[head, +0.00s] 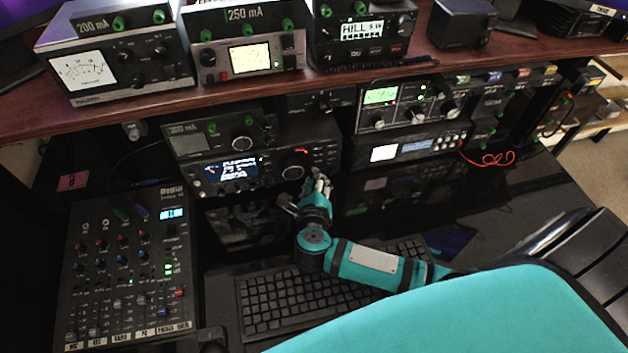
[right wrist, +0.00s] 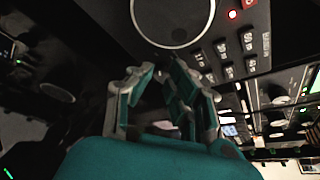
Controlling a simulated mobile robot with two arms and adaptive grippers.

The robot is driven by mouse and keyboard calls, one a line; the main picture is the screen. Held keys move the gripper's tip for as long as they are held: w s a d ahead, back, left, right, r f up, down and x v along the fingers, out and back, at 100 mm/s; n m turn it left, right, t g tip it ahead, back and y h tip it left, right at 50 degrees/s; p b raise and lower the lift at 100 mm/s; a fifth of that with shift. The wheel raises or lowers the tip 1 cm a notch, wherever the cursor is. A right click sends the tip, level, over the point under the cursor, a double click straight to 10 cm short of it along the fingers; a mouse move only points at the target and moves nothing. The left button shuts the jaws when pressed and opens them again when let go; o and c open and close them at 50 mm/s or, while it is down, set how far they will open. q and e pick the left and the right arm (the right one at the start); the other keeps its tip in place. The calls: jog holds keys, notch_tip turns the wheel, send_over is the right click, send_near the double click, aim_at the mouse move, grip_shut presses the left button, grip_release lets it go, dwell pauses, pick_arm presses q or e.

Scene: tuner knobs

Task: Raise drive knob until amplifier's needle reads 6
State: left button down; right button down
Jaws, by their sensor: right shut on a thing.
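My right gripper (head: 318,186) is at the lower right of the front of a radio with a lit blue screen (head: 232,171). In the right wrist view its fingers (right wrist: 158,72) are closed in below a large round dial (right wrist: 173,18). They are shut on a small control, probably a knob, that they hide; no label for it is readable. Two units have needle meters: the one marked 250 mA with a lit meter (head: 249,57) and the one marked 200 mA with a white meter (head: 82,70). I cannot tell which is the amplifier, and the needle readings are too small. My left gripper is not seen.
A mixer (head: 128,268) stands at the left and a keyboard (head: 325,292) lies in front of the radio, under my right arm. More units (head: 400,108) stand right of the radio. The wooden shelf (head: 140,105) overhangs from above. A red wire (head: 488,158) lies at the right.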

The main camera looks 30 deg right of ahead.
jog(key=shift+s+m+y+p, duration=0.1)
jog(key=shift+m+y+p, duration=0.25)
jog(key=shift+m, duration=0.45)
jog(key=shift+d+m+y, duration=0.1)
jog(key=shift+m+y, duration=0.75)
jog(key=shift+m, duration=0.05)
jog(key=c, duration=1.5)
grip_release()
jog(key=shift+c, duration=0.2)
jog(key=v, duration=1.2)
